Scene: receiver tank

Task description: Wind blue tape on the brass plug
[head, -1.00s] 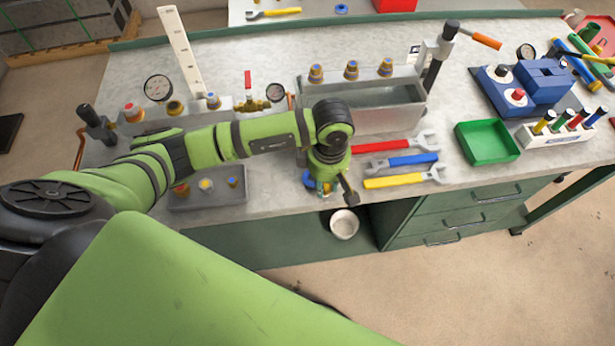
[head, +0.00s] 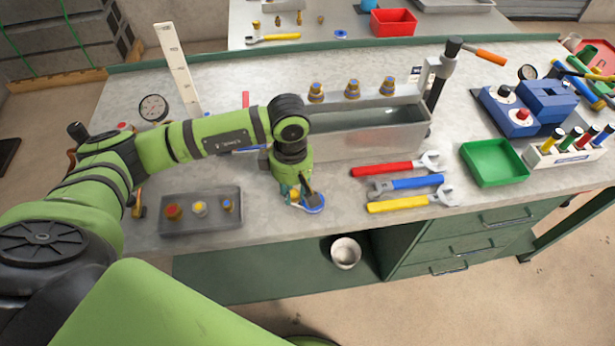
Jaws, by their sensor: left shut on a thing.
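My left gripper (head: 299,194) is low over the front of the bench, fingers pointing down. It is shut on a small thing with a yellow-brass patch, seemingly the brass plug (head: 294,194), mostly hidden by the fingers. A blue tape roll (head: 314,203) is right beside the fingertips, low at the bench top. I cannot tell whether roll and plug touch, or whether any tape is on the plug. My right gripper is not in view.
A grey tray (head: 190,228) with three fittings is at left. Wrenches (head: 385,169) lie at right, near a green tray (head: 494,162). A metal tank (head: 350,143) stands behind the gripper. Another blue ring (head: 341,34) is on the back bench. A white bucket (head: 345,253) is below the front edge.

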